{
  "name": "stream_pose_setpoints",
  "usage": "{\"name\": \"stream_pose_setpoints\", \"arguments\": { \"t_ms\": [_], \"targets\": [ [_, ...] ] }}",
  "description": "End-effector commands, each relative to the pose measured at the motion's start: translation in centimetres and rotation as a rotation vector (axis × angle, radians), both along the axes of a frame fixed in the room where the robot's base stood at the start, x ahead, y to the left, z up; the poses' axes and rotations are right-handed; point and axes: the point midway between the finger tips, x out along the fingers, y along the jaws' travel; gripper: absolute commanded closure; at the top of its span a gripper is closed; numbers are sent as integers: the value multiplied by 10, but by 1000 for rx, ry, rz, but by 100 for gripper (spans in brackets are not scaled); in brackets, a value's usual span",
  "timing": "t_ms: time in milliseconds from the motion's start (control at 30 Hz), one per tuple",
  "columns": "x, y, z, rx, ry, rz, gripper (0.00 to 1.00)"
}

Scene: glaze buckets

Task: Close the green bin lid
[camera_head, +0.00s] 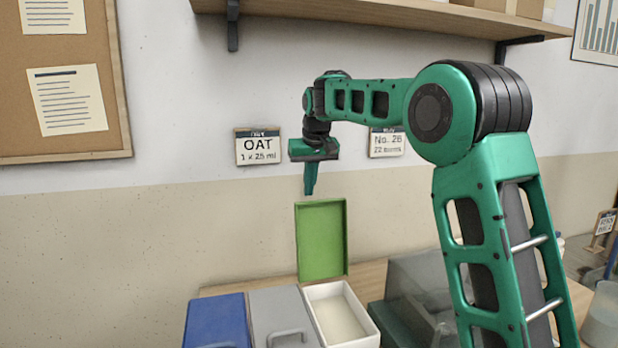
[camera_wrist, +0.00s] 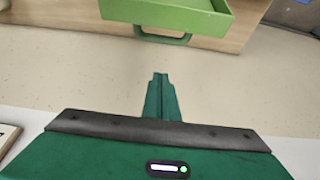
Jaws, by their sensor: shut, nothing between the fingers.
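The green bin lid (camera_head: 321,240) stands upright, open, at the back of a white bin (camera_head: 342,314) in the head view. The bin's inside is bare and pale. In the wrist view the lid (camera_wrist: 165,14) shows at the top, with its green handle (camera_wrist: 163,37) on the side toward the wall. My gripper (camera_head: 310,194) is shut and empty, pointing down just above the lid's top edge in the head view. It also shows in the wrist view (camera_wrist: 159,78), apart from the handle.
A blue-lidded bin (camera_head: 216,322) and a grey-lidded bin (camera_head: 284,316) stand to the left of the white bin.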

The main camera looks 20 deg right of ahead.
Motion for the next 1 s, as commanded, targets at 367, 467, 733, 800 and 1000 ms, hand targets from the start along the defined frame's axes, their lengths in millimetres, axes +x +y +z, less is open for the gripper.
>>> {"name": "stream_pose_setpoints", "arguments": {
  "t_ms": [367, 467, 733, 800, 1000],
  "targets": [
    [-23, 2, -22, 0, 0, 2, 100],
    [-29, 2, -22, 0, -1, 2, 100],
    [-33, 2, -22, 0, 0, 3, 100],
    [-32, 2, -22, 0, 0, 3, 100],
    [-34, 5, -22, 0, -5, 6, 100]
  ]
}}
